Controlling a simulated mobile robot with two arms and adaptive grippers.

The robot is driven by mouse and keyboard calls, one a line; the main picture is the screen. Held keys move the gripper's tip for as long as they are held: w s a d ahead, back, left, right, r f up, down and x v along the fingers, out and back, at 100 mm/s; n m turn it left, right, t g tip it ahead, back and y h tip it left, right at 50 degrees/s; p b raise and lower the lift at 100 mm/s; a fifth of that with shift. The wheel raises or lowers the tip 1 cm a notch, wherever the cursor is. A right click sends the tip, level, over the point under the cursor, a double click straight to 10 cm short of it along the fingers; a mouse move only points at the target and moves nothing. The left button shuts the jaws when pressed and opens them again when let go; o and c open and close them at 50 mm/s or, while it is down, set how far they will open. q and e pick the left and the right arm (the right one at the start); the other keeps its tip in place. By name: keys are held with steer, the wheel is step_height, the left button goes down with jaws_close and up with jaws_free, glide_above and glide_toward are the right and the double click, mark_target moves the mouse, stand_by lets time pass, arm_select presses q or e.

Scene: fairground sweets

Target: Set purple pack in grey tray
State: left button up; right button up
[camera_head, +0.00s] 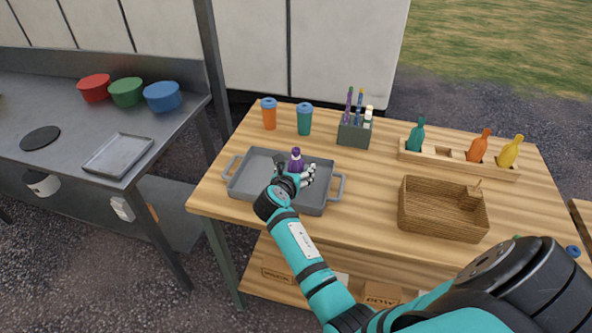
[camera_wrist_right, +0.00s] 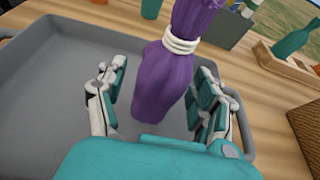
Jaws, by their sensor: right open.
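The purple pack (camera_head: 296,163) is a purple bottle-like shape with white rings round its neck. It stands in the grey tray (camera_head: 246,191) on the wooden table, a little right of the tray's middle. In the right wrist view the purple pack (camera_wrist_right: 163,85) is close, between the spread fingers, and looks tilted in the picture. My right gripper (camera_head: 296,178) is open around it, with gaps on both sides in the right wrist view (camera_wrist_right: 160,95). My left gripper is not in view.
An orange cup (camera_head: 269,115) and a teal cup (camera_head: 304,120) stand behind the tray. A grey holder (camera_head: 354,133) is right of them. A wooden rack (camera_head: 445,158) with bottles and a wicker basket (camera_head: 430,222) are to the right. A metal counter (camera_head: 50,140) is at the left.

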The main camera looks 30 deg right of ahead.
steer(key=shift+r, duration=0.3)
steer(key=p+v, duration=0.9)
steer(key=v, duration=0.3)
steer(key=shift+f, duration=0.15)
